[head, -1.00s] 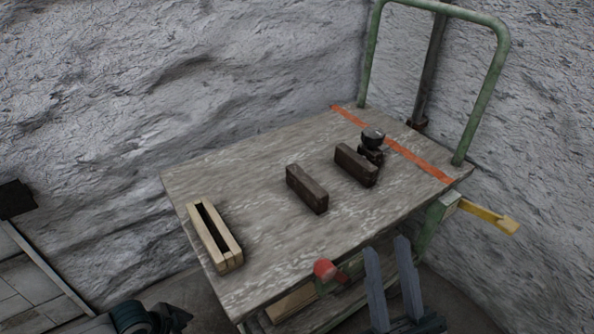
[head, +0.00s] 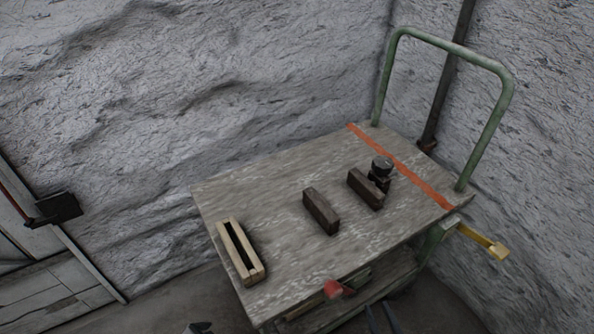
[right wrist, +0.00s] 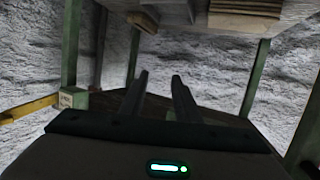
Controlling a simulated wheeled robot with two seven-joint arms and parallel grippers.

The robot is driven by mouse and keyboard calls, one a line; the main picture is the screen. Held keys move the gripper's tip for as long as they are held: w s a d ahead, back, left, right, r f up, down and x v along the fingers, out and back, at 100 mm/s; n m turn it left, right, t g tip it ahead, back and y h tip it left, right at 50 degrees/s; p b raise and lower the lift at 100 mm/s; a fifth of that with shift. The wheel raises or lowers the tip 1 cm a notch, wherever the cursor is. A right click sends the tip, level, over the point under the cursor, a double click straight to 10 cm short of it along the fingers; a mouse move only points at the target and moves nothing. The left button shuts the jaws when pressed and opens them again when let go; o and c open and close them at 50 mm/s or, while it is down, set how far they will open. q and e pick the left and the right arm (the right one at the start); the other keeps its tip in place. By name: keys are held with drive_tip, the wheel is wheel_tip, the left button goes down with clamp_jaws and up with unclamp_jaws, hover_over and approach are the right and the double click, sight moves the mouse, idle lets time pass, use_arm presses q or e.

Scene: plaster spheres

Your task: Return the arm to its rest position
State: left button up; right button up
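My right gripper (head: 381,319) shows only by its fingertips at the bottom edge of the head view, in front of the cart. In the right wrist view, the same gripper (right wrist: 160,84) has its two dark fingers apart with nothing between them. It points toward the underside and the green legs of the cart, below the top. My left gripper cannot be made out; only a small piece of a dark and pale part shows at the bottom edge of the head view.
A cart with a worn wooden top (head: 285,195) stands by rough walls. On it are a slotted wooden block (head: 240,252), two dark blocks (head: 321,211) (head: 365,189) and a small dark round-topped object (head: 381,168). A red knob (head: 333,289) and yellow-ended lever (head: 497,249) stick out.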

use_arm(q)
drive_tip(key=s+d+r+n+p, duration=0.2)
drive_tip(key=s+d+p, duration=0.1)
drive_tip(key=s+p, duration=0.3)
drive_tip(key=s+d+r+n+p, duration=0.3)
drive_tip(key=s+d+p, duration=0.1)
drive_tip(key=s+p, duration=0.2)
drive_tip(key=shift+s+d+y, duration=0.25)
drive_tip(key=shift+s+y, duration=0.05)
drive_tip(key=shift+s, duration=0.15)
use_arm(e)
drive_tip(key=s+f+g+h, duration=0.1)
drive_tip(key=s+f+g, duration=0.8)
drive_tip(key=s, duration=0.8)
wheel_tip(320, 180, down, 3)
drive_tip(key=shift+s+d+f+h, duration=0.2)
drive_tip(key=shift+s+d+h, duration=0.1)
drive_tip(key=shift+s, duration=0.05)
